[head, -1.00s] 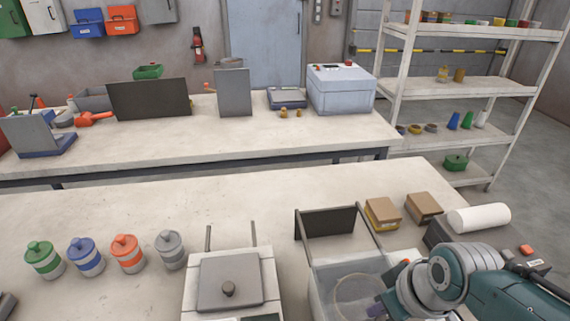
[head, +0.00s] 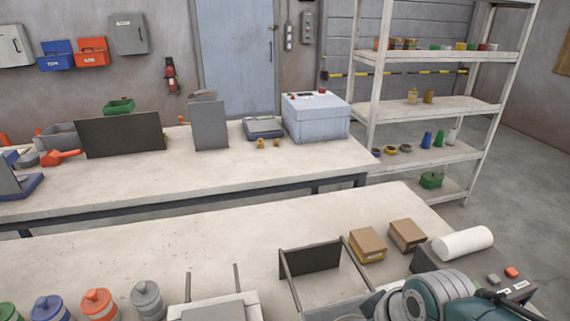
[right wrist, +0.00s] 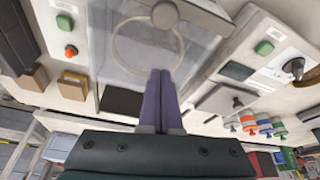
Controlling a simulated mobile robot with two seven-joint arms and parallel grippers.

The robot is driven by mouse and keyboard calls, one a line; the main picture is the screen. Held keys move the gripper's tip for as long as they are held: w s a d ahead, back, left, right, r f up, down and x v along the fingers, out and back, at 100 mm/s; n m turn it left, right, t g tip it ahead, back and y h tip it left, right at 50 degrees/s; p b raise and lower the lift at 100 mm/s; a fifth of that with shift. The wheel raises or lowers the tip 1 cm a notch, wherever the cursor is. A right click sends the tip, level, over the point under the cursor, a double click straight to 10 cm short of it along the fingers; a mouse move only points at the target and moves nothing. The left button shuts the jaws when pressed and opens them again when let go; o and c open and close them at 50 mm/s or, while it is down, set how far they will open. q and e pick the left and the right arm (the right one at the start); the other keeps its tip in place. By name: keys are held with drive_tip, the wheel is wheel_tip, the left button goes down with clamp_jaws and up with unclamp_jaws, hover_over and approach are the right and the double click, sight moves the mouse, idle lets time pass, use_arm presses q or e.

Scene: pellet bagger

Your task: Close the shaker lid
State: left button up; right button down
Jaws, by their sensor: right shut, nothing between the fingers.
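A pale, box-shaped unit with a round ring inside, which looks like the shaker, stands at the bottom right of the head view; its near part is cut off. Its dark panel (head: 312,258) stands at the back between two side bars. In the right wrist view the ring (right wrist: 147,45) shows through or within the pale box. I cannot tell whether a clear lid covers it. My right gripper (right wrist: 160,75) has its purple fingers together and empty, over the panel end of the box. Contact is unclear. In the head view only my right arm shows. My left gripper is out of view.
A unit with a flat grey lid (right wrist: 222,100) and knob stands beside it. Several lidded jars (head: 147,298) stand at the left. Two cardboard boxes (head: 368,243) and a white roll (head: 463,243) lie at the right. The bench's middle (head: 200,255) is clear.

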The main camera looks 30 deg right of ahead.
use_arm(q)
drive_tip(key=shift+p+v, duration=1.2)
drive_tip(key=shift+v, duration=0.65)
use_arm(e)
drive_tip(key=v, duration=0.9)
drive_tip(key=shift+s+r, duration=0.15)
drive_tip(key=shift+s, duration=0.25)
